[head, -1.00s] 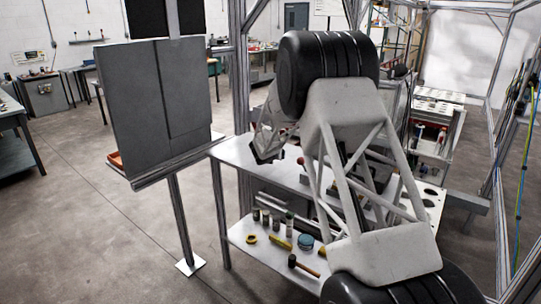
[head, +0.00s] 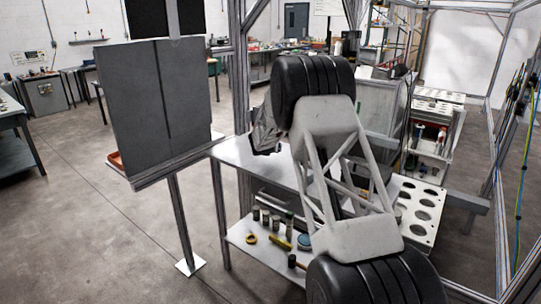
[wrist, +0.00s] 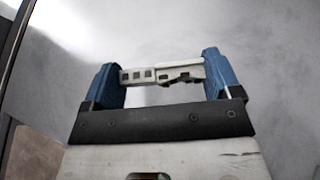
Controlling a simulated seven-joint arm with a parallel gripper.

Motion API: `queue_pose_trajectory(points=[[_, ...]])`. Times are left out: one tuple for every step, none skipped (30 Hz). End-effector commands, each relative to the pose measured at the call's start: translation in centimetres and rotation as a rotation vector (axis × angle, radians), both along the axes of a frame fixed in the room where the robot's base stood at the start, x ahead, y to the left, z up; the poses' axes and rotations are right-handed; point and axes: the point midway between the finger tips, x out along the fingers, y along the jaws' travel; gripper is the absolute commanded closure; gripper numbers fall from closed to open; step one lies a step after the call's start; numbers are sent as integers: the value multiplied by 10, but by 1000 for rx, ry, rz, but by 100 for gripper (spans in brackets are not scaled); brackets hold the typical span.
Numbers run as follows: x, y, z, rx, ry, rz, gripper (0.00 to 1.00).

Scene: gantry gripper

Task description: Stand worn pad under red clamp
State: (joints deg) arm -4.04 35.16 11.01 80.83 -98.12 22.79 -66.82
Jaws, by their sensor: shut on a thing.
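In the wrist view, the two blue fingers of my gripper (wrist: 160,64) stand apart with a pale strip-like piece (wrist: 160,76) between them. It has square dark holes on the left and a ragged lower edge on the right. The fingers are shut on it; it may be the worn pad, but I cannot tell for sure. In the head view, my arm hides the fingers and the held piece. I cannot make out a red clamp in either current view.
A white workbench (head: 232,152) stands behind my arm, with jars, a yellow ring and tools on its lower shelf (head: 240,232). A white plate with round holes (head: 425,207) is at right.

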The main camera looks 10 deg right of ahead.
Motion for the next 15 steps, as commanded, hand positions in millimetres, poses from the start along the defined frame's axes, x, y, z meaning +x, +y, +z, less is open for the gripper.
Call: queue_pose_trajectory(points=[[1, 0, 0, 0, 0, 0, 40], [1, 0, 0, 0, 0, 0, 40], [1, 0, 0, 0, 0, 0, 40], [0, 0, 0, 0, 0, 0, 40], [0, 0, 0, 0, 0, 0, 40], [0, 0, 0, 0, 0, 0, 40], [0, 0, 0, 0, 0, 0, 40], [0, 0, 0, 0, 0, 0, 40], [0, 0, -1, 0, 0, 0, 40], [0, 0, -1, 0, 0, 0, 40], [0, 0, -2, 0, 1, 0, 40], [0, 0, -5, 0, 1, 1, 40], [0, 0, -7, 0, 1, 1, 40], [0, 0, -10, -1, 2, 1, 40], [0, 0, -14, -1, 3, 1, 40]])
